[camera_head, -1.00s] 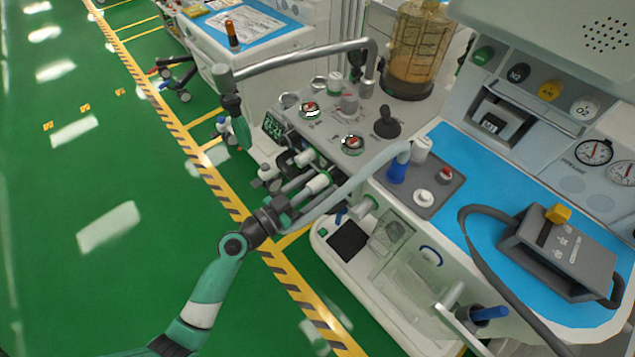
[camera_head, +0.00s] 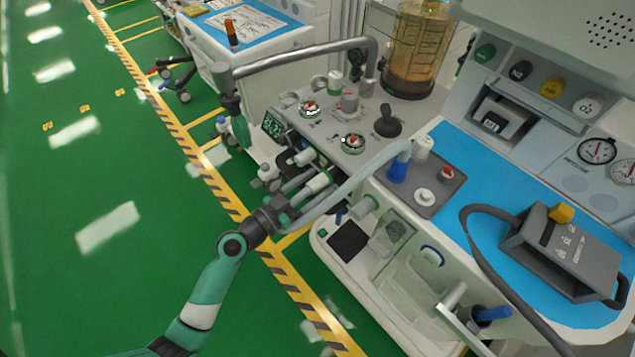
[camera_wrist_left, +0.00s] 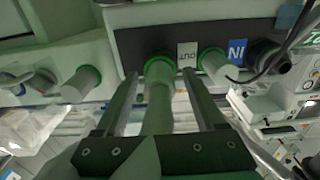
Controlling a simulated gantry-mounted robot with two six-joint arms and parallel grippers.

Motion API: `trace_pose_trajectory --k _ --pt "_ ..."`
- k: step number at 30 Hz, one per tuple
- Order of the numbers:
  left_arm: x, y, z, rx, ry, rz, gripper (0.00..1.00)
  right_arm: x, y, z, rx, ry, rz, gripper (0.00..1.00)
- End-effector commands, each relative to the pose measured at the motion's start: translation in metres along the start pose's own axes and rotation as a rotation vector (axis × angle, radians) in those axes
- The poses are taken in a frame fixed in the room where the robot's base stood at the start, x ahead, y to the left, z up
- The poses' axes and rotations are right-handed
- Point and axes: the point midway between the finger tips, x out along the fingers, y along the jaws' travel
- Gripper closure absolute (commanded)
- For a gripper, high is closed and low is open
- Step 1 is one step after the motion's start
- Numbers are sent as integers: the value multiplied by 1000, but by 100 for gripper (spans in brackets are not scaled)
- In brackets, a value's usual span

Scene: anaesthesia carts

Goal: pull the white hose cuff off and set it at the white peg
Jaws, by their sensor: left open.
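A pale cuff with a green ring (camera_wrist_left: 158,72) sits at the port beside the OUT label; it also shows as a white piece in the head view (camera_head: 317,184). My left gripper (camera_wrist_left: 159,80) is open, one finger on each side of this cuff, with gaps visible. A second white cuff (camera_wrist_left: 214,64) sits beside the IN label, right of the right finger. A white peg with a green base ring (camera_wrist_left: 80,84) stands out left of the gripper; it also shows in the head view (camera_head: 364,206). My right gripper is not in view.
A pale grey hose (camera_head: 350,186) curves over the cart's side close to my left gripper. A blue-ringed fitting (camera_wrist_left: 32,83) lies further left. A grey metal rail (camera_head: 300,57) stands above. Green floor (camera_head: 90,190) at left is clear.

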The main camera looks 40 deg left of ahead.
Motion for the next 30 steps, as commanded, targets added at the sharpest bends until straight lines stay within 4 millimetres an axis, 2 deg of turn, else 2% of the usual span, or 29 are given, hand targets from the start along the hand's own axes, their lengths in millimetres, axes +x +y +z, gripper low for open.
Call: trace_pose_trajectory --k 7,18,19,30 --pt "0 0 0 0 0 0 31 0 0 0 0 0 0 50" --pt "0 0 0 -1 0 0 97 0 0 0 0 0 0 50" --pt "0 0 0 -1 0 0 100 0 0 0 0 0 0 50" --pt "-1 0 0 -1 0 0 100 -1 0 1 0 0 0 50"
